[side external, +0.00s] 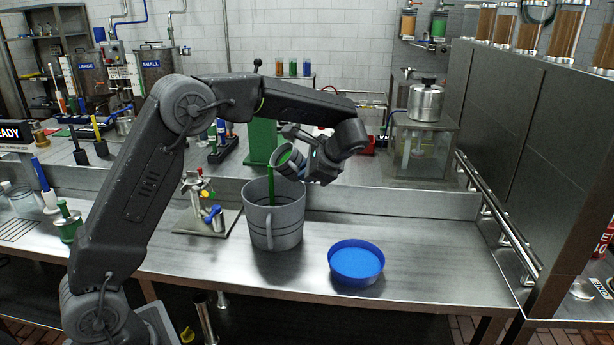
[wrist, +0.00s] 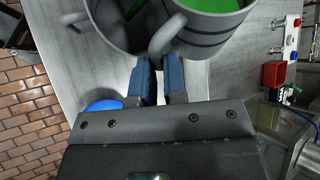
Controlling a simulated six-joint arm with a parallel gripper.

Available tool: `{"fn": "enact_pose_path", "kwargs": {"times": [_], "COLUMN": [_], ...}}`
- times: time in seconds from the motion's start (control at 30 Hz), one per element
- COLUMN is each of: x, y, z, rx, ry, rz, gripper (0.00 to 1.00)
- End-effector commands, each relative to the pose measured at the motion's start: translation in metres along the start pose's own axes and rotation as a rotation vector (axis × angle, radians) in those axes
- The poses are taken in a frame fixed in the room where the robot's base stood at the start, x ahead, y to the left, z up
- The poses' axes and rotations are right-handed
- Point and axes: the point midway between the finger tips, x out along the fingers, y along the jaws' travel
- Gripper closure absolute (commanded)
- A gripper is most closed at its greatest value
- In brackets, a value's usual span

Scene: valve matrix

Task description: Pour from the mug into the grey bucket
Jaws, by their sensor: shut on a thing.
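The grey mug (side external: 288,163) holds green liquid and is tilted to the left above the grey bucket (side external: 273,228). A green stream (side external: 271,186) runs from the mug's lip down into the bucket. My gripper (side external: 310,163) is on the right of the mug, shut on its handle. In the wrist view my gripper's blue fingers (wrist: 160,70) close on the handle of the mug (wrist: 212,38), and green liquid shows inside the mug. The bucket (wrist: 103,25) is behind and left of the mug there. The bucket stands upright on the steel counter; its liquid level is hidden in the side view.
A blue round dish (side external: 356,263) stands right of the bucket on the counter (side external: 430,260). A small valve stand (side external: 207,210) is left of the bucket. A tall dark cabinet with a rail (side external: 500,225) bounds the right side. The counter right of the dish is clear.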

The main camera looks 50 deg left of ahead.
Motion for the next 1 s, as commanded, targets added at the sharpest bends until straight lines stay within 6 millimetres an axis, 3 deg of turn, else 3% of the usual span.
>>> {"fn": "enact_pose_path", "kwargs": {"times": [0.5, 1.0], "x": [0.005, 0.007], "y": [0.007, 0.009], "z": [0.012, 0.012], "rx": [-0.401, -0.467], "ry": [0.440, 0.513], "rz": [-0.100, -0.118], "gripper": [1.00, 1.00]}}
